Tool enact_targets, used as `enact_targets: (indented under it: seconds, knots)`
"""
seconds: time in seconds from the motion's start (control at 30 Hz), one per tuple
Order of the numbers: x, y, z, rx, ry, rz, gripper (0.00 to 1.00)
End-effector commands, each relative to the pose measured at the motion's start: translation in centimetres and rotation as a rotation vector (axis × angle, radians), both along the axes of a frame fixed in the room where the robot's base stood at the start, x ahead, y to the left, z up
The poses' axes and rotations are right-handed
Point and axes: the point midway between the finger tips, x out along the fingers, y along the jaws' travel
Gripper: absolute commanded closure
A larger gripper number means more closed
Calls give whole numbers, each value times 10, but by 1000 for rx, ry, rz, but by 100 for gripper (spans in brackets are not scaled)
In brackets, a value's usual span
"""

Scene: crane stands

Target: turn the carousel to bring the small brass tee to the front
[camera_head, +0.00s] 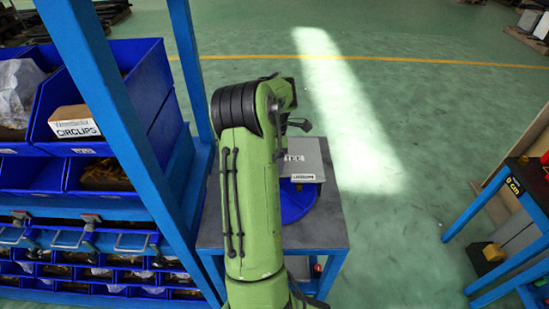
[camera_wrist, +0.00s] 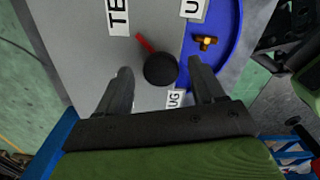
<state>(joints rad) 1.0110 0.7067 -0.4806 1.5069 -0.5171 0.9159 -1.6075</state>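The carousel has a blue round tray (camera_wrist: 236,30) partly covered by a grey plate (camera_wrist: 80,60). A black round knob (camera_wrist: 160,69) with a red pointer (camera_wrist: 145,42) sits on the plate; the pointer aims up and left in the wrist view. Labels around it include a "TE…" label (camera_wrist: 118,14), cut by the frame edge. The small brass tee (camera_wrist: 205,42) lies on the exposed blue tray, right of the knob. My gripper (camera_wrist: 160,66) is open, its fingers on either side of the knob in view; contact is not visible.
The carousel's blue tray (camera_head: 296,204) stands on a grey-topped table (camera_head: 318,234). A blue rack with bins (camera_head: 95,178) stands close on the left. Another blue-framed stand (camera_head: 520,190) is at the right, with open green floor between.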

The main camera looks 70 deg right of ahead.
Motion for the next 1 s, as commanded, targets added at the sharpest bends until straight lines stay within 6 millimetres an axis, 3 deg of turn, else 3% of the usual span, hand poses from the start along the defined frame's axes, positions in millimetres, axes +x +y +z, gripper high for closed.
enact_targets:
  seconds: [0.27, 0.37, 0.8, 1.0]
  knots:
    - [0, 1, 1, 3, 1, -1, 31]
    - [0, 0, 12, 1, -1, -1, 31]
    - [-1, 0, 133, -1, -1, 0, 31]
    - [0, 0, 157, 1, 1, -1, 31]
